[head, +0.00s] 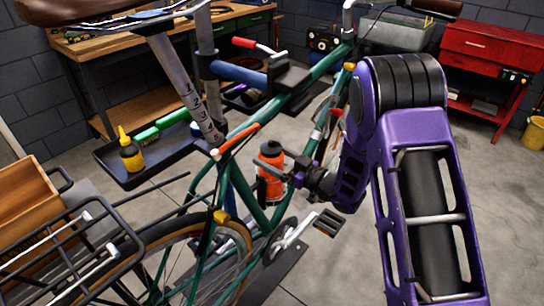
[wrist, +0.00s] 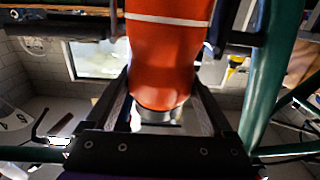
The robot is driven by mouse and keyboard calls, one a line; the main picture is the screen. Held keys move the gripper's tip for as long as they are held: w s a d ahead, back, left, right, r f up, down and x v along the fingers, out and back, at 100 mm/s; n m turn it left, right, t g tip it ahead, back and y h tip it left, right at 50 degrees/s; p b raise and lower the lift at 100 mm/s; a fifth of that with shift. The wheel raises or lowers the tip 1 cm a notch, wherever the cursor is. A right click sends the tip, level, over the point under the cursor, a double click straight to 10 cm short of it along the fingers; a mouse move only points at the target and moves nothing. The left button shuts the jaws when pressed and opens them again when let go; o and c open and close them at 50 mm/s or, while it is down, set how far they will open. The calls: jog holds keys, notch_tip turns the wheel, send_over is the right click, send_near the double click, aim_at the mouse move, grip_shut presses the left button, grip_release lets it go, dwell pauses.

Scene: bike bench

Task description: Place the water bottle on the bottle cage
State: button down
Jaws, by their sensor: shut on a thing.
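The water bottle (head: 271,187) is orange with a dark cap and stands near upright beside the green bike frame (head: 236,180) in the head view. My gripper (head: 284,172) comes from the right and is shut on the bottle. In the wrist view the orange bottle (wrist: 168,55), with a white band, fills the space between the two dark fingers (wrist: 163,88). A green frame tube (wrist: 268,75) runs close on the right there. I cannot make out the bottle cage; the bottle, tubes and gripper may hide it. Whether the bottle touches the frame is unclear.
A repair stand clamp (head: 290,78) holds the bike's top. A tray (head: 140,165) with a yellow bottle (head: 130,155) sits left of the frame. The crank and pedal (head: 328,222) lie just below my gripper. A wooden crate (head: 25,195) is at left.

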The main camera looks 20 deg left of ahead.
grip_release()
jog(key=shift+r, duration=0.15)
jog(key=v, duration=1.2)
jog(key=shift+p, duration=0.3)
